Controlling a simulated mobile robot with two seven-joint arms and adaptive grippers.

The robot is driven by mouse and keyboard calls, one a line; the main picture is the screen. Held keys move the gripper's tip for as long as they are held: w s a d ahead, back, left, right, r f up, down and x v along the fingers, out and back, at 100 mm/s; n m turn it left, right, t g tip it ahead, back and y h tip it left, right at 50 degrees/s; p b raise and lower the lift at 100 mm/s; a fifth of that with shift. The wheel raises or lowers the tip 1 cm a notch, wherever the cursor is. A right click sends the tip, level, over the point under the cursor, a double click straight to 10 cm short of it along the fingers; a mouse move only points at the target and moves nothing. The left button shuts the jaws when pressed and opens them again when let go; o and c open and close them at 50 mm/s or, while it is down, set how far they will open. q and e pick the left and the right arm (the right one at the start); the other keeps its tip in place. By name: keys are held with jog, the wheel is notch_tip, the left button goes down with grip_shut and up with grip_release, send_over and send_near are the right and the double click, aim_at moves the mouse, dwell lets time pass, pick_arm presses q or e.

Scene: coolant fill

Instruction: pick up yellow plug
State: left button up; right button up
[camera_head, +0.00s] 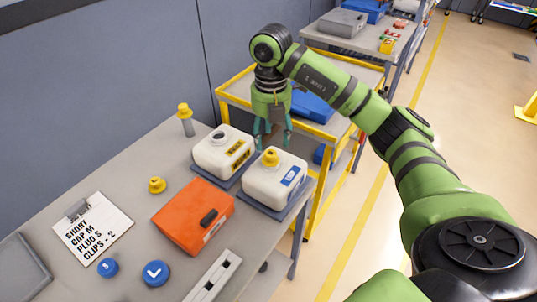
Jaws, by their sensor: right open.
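Several yellow pieces stand on the grey table, and I cannot tell for sure which is the plug. A small yellow cap-like piece (157,185) sits alone left of the orange case. A yellow-topped grey cylinder (185,113) stands upright near the wall. A yellow cap (271,157) sits on the white canister with a blue label (266,186). My right gripper (273,142) points down with its fingers apart and empty, just above or behind that capped canister. Whether it touches anything is unclear. My left gripper is out of view.
A second white canister (213,155) has an open dark mouth and a yellow label. An orange case (188,222), a clipboard (92,226) and two blue buttons (155,272) occupy the table's front. A yellow-edged cart (242,101) stands behind.

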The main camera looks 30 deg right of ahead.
aim_at(270, 154)
jog(key=shift+f+p, duration=0.5)
jog(key=shift+f, duration=0.4)
notch_tip(270, 154, down, 4)
jog(key=shift+r+p, duration=0.15)
jog(key=shift+p, duration=0.6)
jog(key=shift+f, duration=0.4)
jog(key=c, duration=0.9)
